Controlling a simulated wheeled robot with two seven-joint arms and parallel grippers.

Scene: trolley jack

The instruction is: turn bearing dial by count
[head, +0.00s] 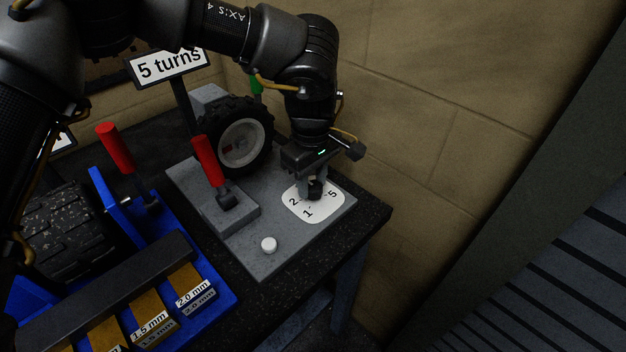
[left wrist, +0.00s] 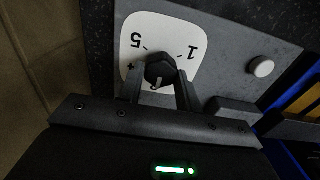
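The bearing dial is a small black knob (head: 316,189) on a white plate (head: 309,211) with numbers; 2, 1 and 5 show. In the left wrist view the knob (left wrist: 160,68) has a small pale mark on its near side, and 5 and 1 show on the plate (left wrist: 150,27). My left gripper (head: 314,186) points down at the dial. Its two fingers stand one on each side of the knob and appear to touch it; it also shows in the left wrist view (left wrist: 160,80). The fingers hide part of the plate. My right gripper is not in view.
A sign (head: 170,66) reads "5 turns". On the grey base (head: 285,258) are a white button (head: 268,244), a red-handled lever (head: 207,160) and a wheel (head: 240,142). A blue frame (head: 215,305) with labelled gauges stands at left. A brick wall (head: 450,90) rises behind.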

